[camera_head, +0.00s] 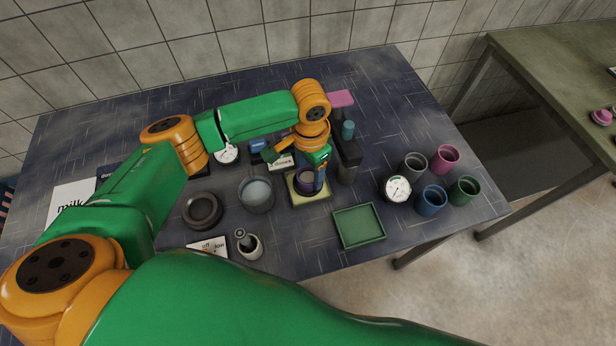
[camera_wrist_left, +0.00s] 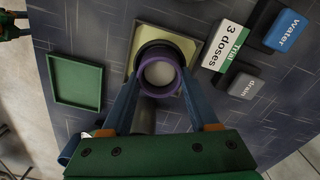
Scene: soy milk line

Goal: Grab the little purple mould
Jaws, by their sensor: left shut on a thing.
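The little purple mould (camera_head: 304,183) is at the pale yellow square plate (camera_head: 318,200) in the middle of the table. In the left wrist view the mould (camera_wrist_left: 158,91) is a round purple cup with pale stuff inside. My left gripper (camera_head: 316,184) is shut on it, with one blue finger on either side. A dark round part lies under the mould on the yellow plate (camera_wrist_left: 133,47). I cannot tell whether the mould touches it or is slightly raised.
A green square tray (camera_head: 359,227) lies right of the plate. A grey pot (camera_head: 256,195) stands to its left. A dark machine (camera_head: 347,155) stands close behind. Grey, pink, blue and green cups (camera_head: 464,192) and a white dial (camera_head: 397,188) stand at the right.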

